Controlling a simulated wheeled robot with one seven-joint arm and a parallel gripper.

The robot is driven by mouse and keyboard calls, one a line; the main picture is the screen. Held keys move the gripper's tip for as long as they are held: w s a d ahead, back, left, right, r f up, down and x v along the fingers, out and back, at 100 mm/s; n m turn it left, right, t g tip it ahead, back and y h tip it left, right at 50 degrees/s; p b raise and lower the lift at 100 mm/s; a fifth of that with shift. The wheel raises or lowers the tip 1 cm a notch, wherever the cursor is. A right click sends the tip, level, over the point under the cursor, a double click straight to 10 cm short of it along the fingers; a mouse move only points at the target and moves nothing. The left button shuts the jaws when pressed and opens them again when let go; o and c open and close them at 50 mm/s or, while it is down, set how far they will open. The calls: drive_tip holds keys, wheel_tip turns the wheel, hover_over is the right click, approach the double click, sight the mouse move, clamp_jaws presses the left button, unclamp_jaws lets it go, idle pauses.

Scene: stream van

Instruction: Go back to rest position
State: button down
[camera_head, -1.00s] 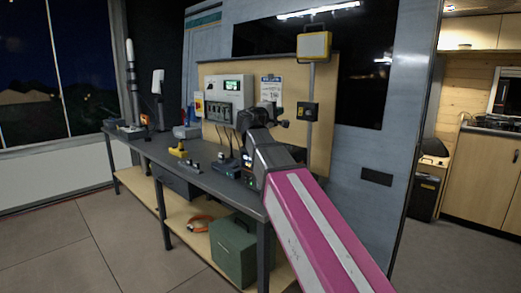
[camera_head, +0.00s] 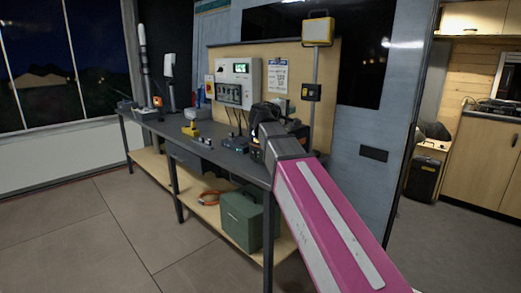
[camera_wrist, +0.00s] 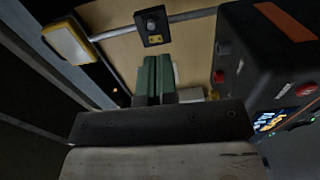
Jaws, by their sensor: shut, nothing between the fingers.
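My gripper (camera_head: 264,113) shows as a dark shape at the far end of my pink arm in the head view, above the right end of the workbench (camera_head: 268,180). Its fingers are too small to make out there. In the wrist view my gripper (camera_wrist: 154,80) shows its narrow greenish fingers together, with nothing between them. A dark bar of my own wrist fills the lower middle of that view. A black device with a lit screen and red knobs (camera_wrist: 270,60) stands close on the right of the fingers, apart from them as far as I can tell.
A wooden back panel (camera_head: 296,80) carries a grey control box (camera_head: 238,83). A yellow lamp (camera_head: 318,31) stands on a pole at the right. A yellow tool (camera_head: 190,130) lies on the bench. A green case (camera_head: 240,222) sits on the lower shelf. The floor in front is clear.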

drive_tip(key=s+d+f+m+g+y, duration=0.1)
drive_tip(key=s+d+f+g+y, duration=0.15)
drive_tip(key=f, duration=0.85)
drive_tip(key=s+d+f+m+g+y, duration=0.1)
drive_tip(key=s+d+f+g, duration=0.15)
drive_tip(key=f, duration=0.85)
drive_tip(key=s+d+f+m+g+y, duration=0.2)
drive_tip(key=d+f, duration=0.1)
drive_tip(key=f, duration=0.7)
drive_tip(key=s+f+m+g+y, duration=0.2)
drive_tip(key=s+f+y, duration=0.1)
drive_tip(key=s+f, duration=0.4)
drive_tip(key=s+f+m+g+y, duration=0.2)
drive_tip(key=s+f, duration=0.6)
drive_tip(key=f, duration=0.6)
drive_tip(key=shift+s+a+f+m+g+y, duration=0.2)
drive_tip(key=shift+s+a+m+g+y, duration=0.15)
drive_tip(key=shift+g+y, duration=0.6)
